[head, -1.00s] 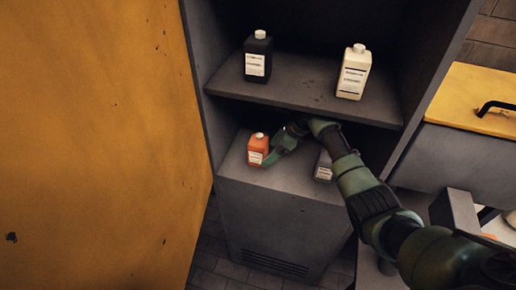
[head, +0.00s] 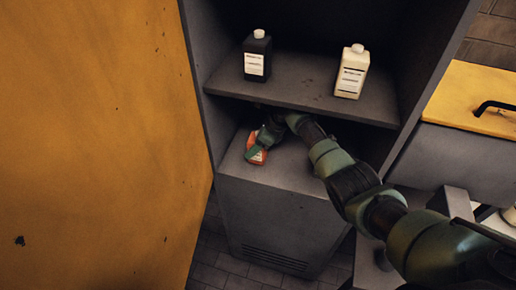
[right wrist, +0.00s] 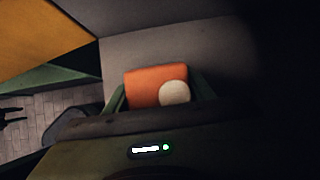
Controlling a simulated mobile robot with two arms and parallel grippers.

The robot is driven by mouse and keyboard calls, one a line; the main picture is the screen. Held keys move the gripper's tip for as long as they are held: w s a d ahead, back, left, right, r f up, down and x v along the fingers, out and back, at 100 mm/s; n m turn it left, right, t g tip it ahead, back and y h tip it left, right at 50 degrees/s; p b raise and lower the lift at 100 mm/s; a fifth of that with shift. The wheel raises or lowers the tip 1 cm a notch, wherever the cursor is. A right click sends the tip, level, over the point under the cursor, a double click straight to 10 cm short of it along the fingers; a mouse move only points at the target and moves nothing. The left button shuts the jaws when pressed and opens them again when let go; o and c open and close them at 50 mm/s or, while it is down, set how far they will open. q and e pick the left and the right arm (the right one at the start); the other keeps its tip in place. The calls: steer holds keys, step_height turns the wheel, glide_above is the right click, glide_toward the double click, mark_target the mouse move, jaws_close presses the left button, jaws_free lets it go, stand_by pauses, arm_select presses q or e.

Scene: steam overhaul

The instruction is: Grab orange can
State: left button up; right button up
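The orange can (head: 259,157) is on the grey lower surface inside the cabinet, near its front left. My right gripper (head: 258,145) is over it and hides much of it, including its cap. In the right wrist view, the orange top of the can (right wrist: 145,85) with its round pale cap lies between the two green fingers (right wrist: 160,90), one on each side. The finger gaps look small, and I cannot tell whether both fingers press on it. My left gripper is not in view.
A black bottle (head: 257,57) and a cream bottle (head: 351,73) stand on the shelf (head: 300,90) above my right arm. A yellow door (head: 95,140) fills the left. A yellow-topped drawer unit (head: 470,100) stands at the right.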

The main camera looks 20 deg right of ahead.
jaws_close()
steer(key=shift+r, duration=0.1)
